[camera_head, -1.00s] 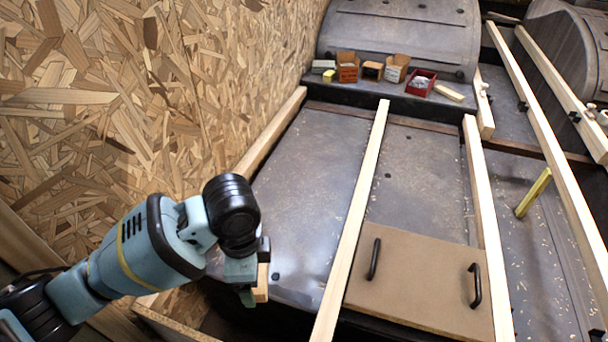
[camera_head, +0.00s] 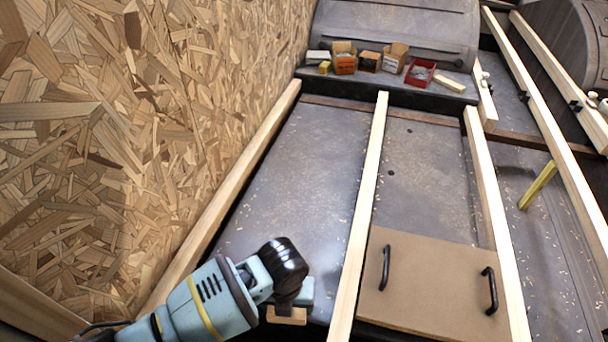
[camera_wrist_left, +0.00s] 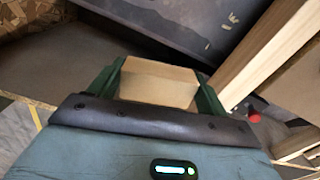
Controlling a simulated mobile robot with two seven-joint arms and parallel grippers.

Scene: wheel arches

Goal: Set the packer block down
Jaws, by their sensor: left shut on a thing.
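The packer block (camera_head: 286,316) is a small pale wooden block. It is held between the fingers of my left gripper (camera_head: 300,300), low in the head view, left of the middle batten. In the left wrist view the block (camera_wrist_left: 158,82) sits between the two green fingers of my left gripper (camera_wrist_left: 160,85), which are shut on it. A dark panel lies beyond it there. I cannot tell whether the block touches any surface. My right gripper is not in view.
Long wooden battens (camera_head: 362,210) run across the grey floor (camera_head: 300,185). A brown board (camera_head: 430,285) with two black handles lies right of the middle batten. Several small boxes (camera_head: 368,61) stand on the ledge at the back. A chipboard wall (camera_head: 130,130) rises at left.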

